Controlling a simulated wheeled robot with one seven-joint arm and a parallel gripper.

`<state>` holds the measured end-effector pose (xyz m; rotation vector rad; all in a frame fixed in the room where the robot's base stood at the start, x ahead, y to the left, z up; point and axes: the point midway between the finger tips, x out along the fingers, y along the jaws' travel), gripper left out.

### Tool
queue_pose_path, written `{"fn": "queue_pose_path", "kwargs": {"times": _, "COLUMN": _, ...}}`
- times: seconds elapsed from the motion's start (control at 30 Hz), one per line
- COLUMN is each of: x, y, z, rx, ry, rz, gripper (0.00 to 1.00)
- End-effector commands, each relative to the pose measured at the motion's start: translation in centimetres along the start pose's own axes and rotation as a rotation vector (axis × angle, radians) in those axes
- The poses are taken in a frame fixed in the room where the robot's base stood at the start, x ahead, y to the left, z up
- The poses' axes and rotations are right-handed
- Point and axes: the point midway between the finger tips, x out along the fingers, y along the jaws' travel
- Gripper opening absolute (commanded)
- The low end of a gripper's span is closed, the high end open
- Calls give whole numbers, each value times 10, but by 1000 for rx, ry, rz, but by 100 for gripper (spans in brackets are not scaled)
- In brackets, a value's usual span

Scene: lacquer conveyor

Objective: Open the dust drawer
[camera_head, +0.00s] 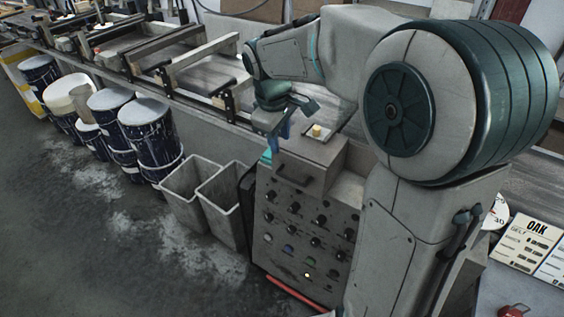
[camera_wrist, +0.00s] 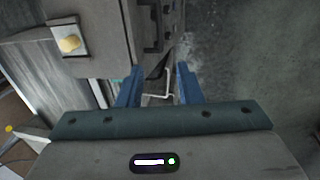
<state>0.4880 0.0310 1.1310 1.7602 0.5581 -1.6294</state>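The grey control cabinet (camera_head: 306,225) stands at the middle of the head view. A dark bar handle (camera_head: 293,178) is on the upper front, under the box-like top; I take this to be the dust drawer's front, but no drawer label is readable. No open gap shows there. My gripper (camera_head: 283,130) is above the cabinet's back left corner, pointing down. In the wrist view its two blue fingers (camera_wrist: 158,86) are apart, with no object clearly held. A dark part and a pale bent bar (camera_wrist: 167,95) show between and beyond them; whether they touch is unclear.
A pale yellow button (camera_head: 317,131) sits on the cabinet top, also in the wrist view (camera_wrist: 69,43). Two grey bins (camera_head: 222,200) stand left of the cabinet, with dark blue drums (camera_head: 150,135) further left. A conveyor (camera_head: 150,55) runs behind. Floor at lower left is clear.

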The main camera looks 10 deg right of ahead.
Motion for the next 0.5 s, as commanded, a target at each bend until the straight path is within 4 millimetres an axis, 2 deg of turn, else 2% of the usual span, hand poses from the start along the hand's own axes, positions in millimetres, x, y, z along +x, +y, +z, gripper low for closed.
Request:
{"fn": "queue_pose_path", "kwargs": {"times": 0.17, "x": 20, "y": 1, "z": 0, "rx": -4, "ry": -2, "rz": -4, "gripper": 33}}
{"fn": "queue_pose_path", "kwargs": {"times": 0.5, "x": 92, "y": 0, "z": 0, "rx": -4, "ry": -2, "rz": -6, "gripper": 33}}
